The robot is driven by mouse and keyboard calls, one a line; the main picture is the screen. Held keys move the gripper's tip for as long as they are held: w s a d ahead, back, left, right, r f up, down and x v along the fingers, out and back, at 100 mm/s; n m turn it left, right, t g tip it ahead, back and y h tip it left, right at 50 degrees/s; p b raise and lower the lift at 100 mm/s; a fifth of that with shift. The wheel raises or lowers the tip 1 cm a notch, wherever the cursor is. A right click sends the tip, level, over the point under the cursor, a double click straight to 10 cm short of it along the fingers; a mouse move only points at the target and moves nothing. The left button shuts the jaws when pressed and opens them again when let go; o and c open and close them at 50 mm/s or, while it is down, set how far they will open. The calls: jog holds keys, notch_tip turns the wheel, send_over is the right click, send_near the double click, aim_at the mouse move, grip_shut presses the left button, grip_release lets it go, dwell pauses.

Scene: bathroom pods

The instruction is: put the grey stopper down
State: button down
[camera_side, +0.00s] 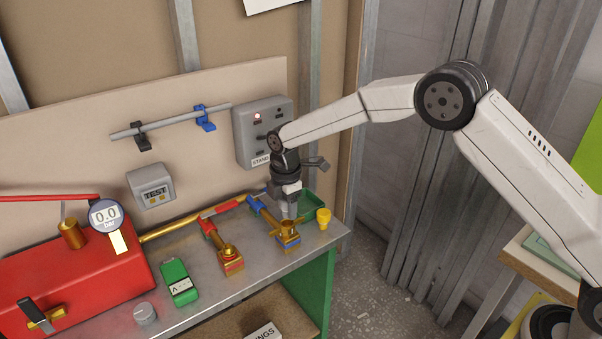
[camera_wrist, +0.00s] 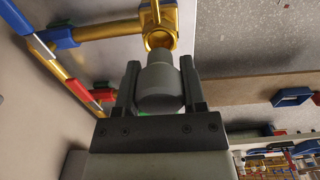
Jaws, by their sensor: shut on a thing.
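My gripper (camera_side: 287,196) is shut on the grey stopper, pointing down over the bench's right part. In the wrist view the stopper (camera_wrist: 160,84) sits between the two dark fingers, its narrower end pointing toward a brass fitting (camera_wrist: 158,18). The fitting's open round mouth shows just beyond that end. In the side view the brass fitting with a blue band (camera_side: 288,237) stands right below the gripper. The gap between stopper and fitting is too small to judge, so I cannot tell if they touch.
A yellow plug (camera_side: 324,219) and a green tray (camera_side: 312,207) are close at the right. A red-banded brass fitting (camera_side: 229,260), a green device (camera_side: 178,281) and a grey knob-like piece (camera_side: 145,313) lie leftward. A red box (camera_side: 80,285) fills the left. A grey panel (camera_side: 262,130) is behind.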

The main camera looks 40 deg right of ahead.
jog(key=shift+w+d, duration=0.1)
dwell(0.3)
jog(key=shift+w+d, duration=0.35)
jog(key=shift+w, duration=0.1)
send_over(303, 208)
jog(key=a, duration=0.2)
jog(key=shift+s+d+r, duration=0.1)
jog(key=shift+d+r, duration=0.15)
jog(key=shift+d, duration=0.8)
jog(key=shift+f, duration=0.1)
jog(key=shift+f, duration=4.9)
jog(key=shift+f, duration=0.1)
